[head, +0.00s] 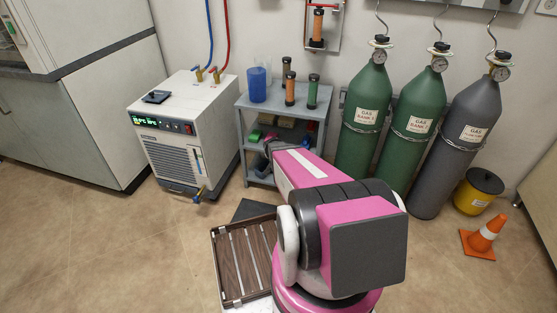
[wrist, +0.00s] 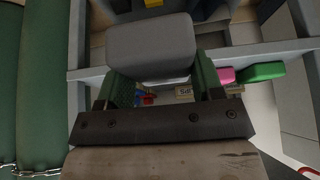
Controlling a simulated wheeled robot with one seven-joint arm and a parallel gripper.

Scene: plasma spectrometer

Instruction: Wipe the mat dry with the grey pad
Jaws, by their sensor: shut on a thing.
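My gripper (wrist: 163,82) is shut on the grey pad (wrist: 150,46), a rounded block held across its green fingertips in the wrist view. In the head view my arm reaches toward the cart's middle shelf, and its far end is small and partly hidden, so the pad cannot be made out clearly there. A dark flat mat (head: 250,210) lies on the floor in front of the cart, partly hidden by my arm. Whether it is wet cannot be told.
The grey cart (head: 243,103) carries coloured blocks on its middle shelf, including a green one (wrist: 262,71) and a pink one (wrist: 228,75). A white chiller (head: 170,150) stands left, gas cylinders (head: 410,130) right.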

